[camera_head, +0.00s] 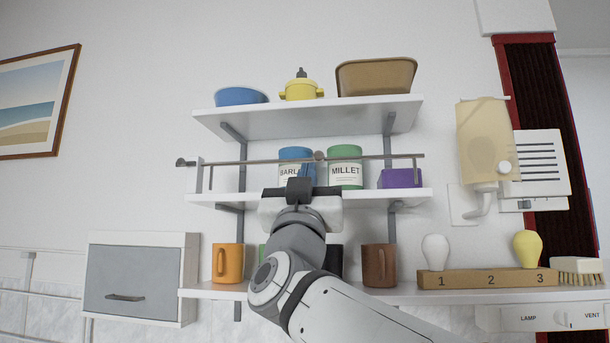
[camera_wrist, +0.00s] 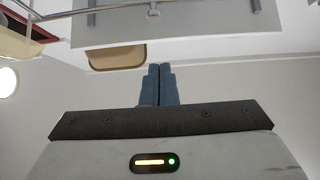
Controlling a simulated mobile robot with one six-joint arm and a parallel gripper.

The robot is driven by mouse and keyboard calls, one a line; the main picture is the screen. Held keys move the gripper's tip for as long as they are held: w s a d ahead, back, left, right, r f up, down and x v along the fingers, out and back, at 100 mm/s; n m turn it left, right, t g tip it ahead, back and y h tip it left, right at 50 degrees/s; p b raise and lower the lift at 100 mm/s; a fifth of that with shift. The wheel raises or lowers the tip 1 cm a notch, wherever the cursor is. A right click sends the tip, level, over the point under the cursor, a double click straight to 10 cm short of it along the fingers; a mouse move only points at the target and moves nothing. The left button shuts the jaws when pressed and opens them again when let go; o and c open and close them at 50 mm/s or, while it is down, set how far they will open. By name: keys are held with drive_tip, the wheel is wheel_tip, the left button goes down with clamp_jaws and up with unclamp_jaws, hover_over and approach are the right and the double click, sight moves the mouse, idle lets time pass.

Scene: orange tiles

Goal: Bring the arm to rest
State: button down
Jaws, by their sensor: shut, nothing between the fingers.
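My gripper (camera_head: 300,187) is raised in front of the middle shelf in the head view, in front of the lower part of the barley tin. In the wrist view its two dark fingers (camera_wrist: 157,84) are together, with nothing between them. My arm reaches up from the bottom of the head view and hides part of the lower shelf and the mugs there.
A rail (camera_head: 250,161) crosses the middle shelf (camera_head: 420,195) close to my gripper. The barley tin (camera_head: 297,155), millet tin (camera_head: 345,170) and purple box (camera_head: 400,179) stand there. An orange mug (camera_head: 228,263) and brown mug (camera_head: 379,266) stand below.

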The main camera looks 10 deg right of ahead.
drive_tip(key=v, duration=0.3)
drive_tip(key=shift+s+a+f+b, duration=0.1)
drive_tip(key=shift+s+b, duration=0.25)
drive_tip(key=shift+s, duration=0.2)
